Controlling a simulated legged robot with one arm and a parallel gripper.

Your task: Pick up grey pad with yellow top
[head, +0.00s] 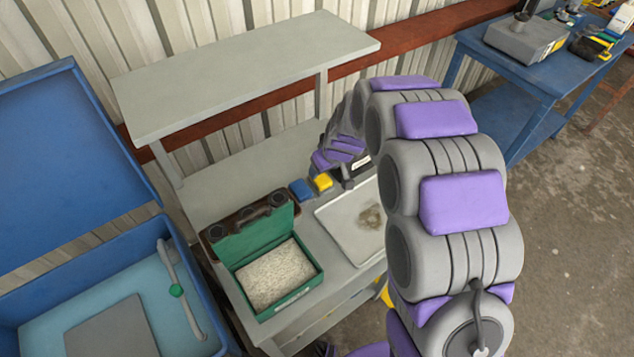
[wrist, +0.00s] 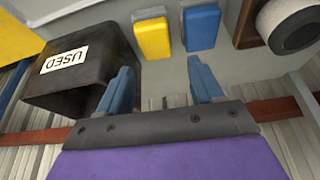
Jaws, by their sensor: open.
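The grey pad with yellow top (head: 323,181) lies on the grey bench beside a blue-topped pad (head: 301,189). In the wrist view the yellow-topped pad (wrist: 153,38) shows its yellow face and a thin grey edge; the blue-topped pad (wrist: 202,27) is just right of it. My gripper (wrist: 159,66) is open and empty, its two blue fingers apart. The yellow-topped pad shows between and beyond the fingertips, with no contact visible. In the head view my arm reaches over the bench, and the fingers are hard to make out there.
A black bin labelled USED (wrist: 85,62) stands close left of the yellow-topped pad in the wrist view. A brown holder with rolls (head: 215,232) and an open green box (head: 316,277) are nearby. A pale tray (head: 338,222) lies in front. A raised shelf (head: 240,75) overhangs the back.

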